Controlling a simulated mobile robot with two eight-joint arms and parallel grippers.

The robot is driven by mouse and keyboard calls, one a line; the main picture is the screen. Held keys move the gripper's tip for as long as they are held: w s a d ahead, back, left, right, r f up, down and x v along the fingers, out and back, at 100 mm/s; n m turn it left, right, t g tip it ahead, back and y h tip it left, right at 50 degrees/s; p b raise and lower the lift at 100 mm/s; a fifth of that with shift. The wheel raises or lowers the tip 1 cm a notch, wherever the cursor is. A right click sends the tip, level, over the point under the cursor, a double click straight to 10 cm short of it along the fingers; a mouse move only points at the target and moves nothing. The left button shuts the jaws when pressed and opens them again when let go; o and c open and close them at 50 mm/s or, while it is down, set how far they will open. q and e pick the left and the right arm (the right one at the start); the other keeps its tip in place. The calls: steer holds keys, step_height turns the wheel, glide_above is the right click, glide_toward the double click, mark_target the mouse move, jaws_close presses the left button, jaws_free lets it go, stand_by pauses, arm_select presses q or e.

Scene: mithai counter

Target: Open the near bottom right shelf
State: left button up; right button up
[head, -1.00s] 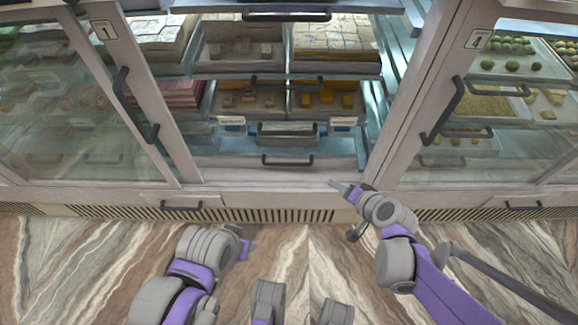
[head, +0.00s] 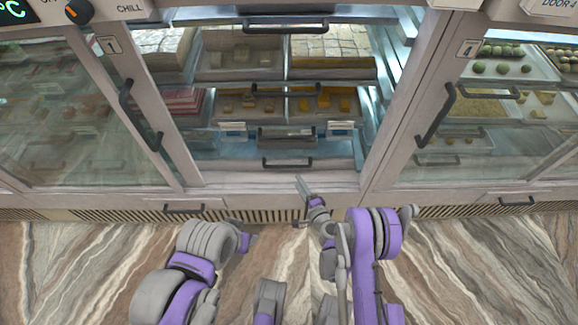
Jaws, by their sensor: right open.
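The case stands open in the middle, with several pull-out shelves with dark bar handles inside. The lowest handle (head: 287,163) is at the bottom of the opening, on a pale shelf front (head: 225,178). Above it is another handle (head: 287,133), then a shelf of sweets (head: 262,106). Which shelf is the near bottom right one is not clear. My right gripper (head: 303,186) is open and empty, just below and right of the lowest handle, apart from it in the picture. My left gripper (head: 250,241) is low at centre-left, mostly hidden behind its own arm, away from the shelves.
Glass doors with upright handles flank the opening: door 1 (head: 110,46) on the left, door 4 (head: 467,50) on the right. Small low handles show at the base, left (head: 183,209) and right (head: 516,201). A slatted vent (head: 262,214) runs below. The patterned floor (head: 75,270) is clear.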

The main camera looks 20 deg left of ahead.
mark_target(289, 166)
steer(key=b+x, duration=0.1)
steer(key=x, duration=0.9)
steer(key=shift+w+a, duration=0.1)
steer(key=shift+w, duration=0.1)
steer(key=shift+c, duration=0.2)
jaws_close()
stand_by(0.9)
